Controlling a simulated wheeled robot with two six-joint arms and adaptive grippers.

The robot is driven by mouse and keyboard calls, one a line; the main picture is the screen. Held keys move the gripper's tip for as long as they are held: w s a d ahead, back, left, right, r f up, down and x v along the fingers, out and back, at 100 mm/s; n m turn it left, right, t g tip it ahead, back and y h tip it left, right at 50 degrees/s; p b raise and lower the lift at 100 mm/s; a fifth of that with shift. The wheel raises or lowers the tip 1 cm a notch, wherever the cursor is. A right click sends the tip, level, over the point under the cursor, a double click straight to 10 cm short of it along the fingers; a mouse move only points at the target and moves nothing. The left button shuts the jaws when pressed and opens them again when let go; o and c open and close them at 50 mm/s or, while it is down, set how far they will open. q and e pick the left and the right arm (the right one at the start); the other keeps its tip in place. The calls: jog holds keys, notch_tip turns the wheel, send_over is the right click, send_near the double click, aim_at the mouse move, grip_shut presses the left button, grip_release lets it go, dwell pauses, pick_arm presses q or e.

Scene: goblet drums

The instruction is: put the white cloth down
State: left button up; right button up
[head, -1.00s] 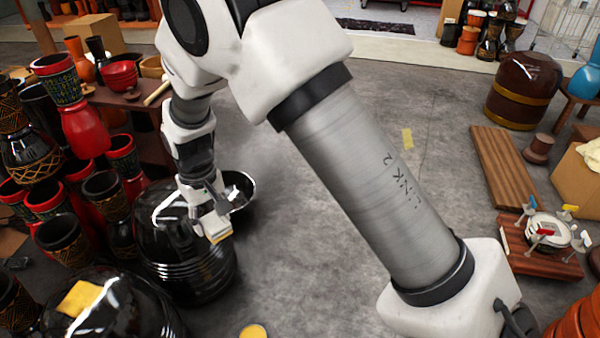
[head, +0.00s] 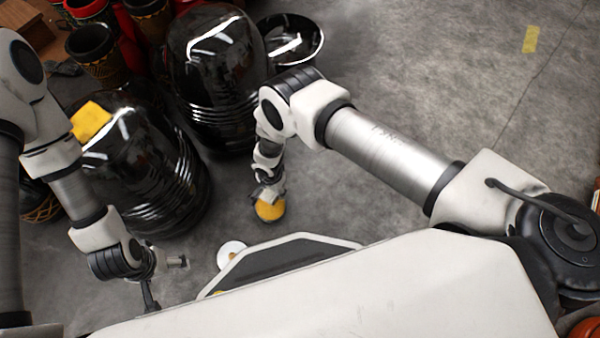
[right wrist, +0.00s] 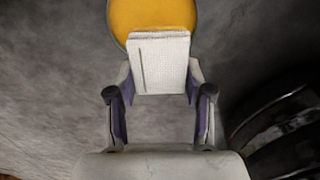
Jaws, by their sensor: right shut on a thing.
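The white cloth (right wrist: 160,62) is a small folded block with a woven surface, seen in the right wrist view. My right gripper (right wrist: 160,108) is shut on it, with a finger at either side. A round yellow-orange disc (right wrist: 155,14) shows just beyond and partly behind the cloth. In the head view my right gripper (head: 268,192) points down over the yellow disc (head: 270,212). I cannot tell whether the cloth touches the disc. My left gripper (head: 165,276) is low at the left, its fingers apart, with nothing seen between them.
A glossy black drum (head: 150,185) stands left of my right gripper, with a yellow cloth (head: 92,121) on it. Another black drum (head: 212,75) and a dark shiny bowl-shaped thing (head: 300,45) stand behind. The grey floor (head: 430,90) at the right is mostly clear.

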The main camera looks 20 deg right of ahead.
jog(key=f+b, duration=0.2)
jog(key=b, duration=0.2)
jog(key=shift+w+d+f, duration=0.1)
jog(key=shift+d+f, duration=0.05)
jog(key=shift+d, duration=0.05)
jog(key=w+d+b, duration=0.1)
jog(key=d+b, duration=0.1)
jog(key=b, duration=0.1)
jog(key=shift+w+b, duration=0.1)
jog(key=shift+b, duration=0.25)
jog(key=w+d, duration=0.1)
jog(key=d, duration=0.1)
jog(key=w+d, duration=0.1)
jog(key=shift+w+d+r, duration=0.25)
jog(key=shift+w+d, duration=0.1)
jog(key=shift+d, duration=0.05)
jog(key=b, duration=0.2)
send_over(303, 167)
jog(key=shift+w+f, duration=0.15)
jog(key=shift+f, duration=0.3)
notch_tip(303, 167, down, 4)
jog(key=b, duration=0.3)
jog(key=shift+a+r, duration=0.1)
jog(key=shift+r, duration=0.3)
jog(key=shift+c, duration=0.5)
jog(key=shift+f, duration=0.2)
jog(key=o, duration=1.3)
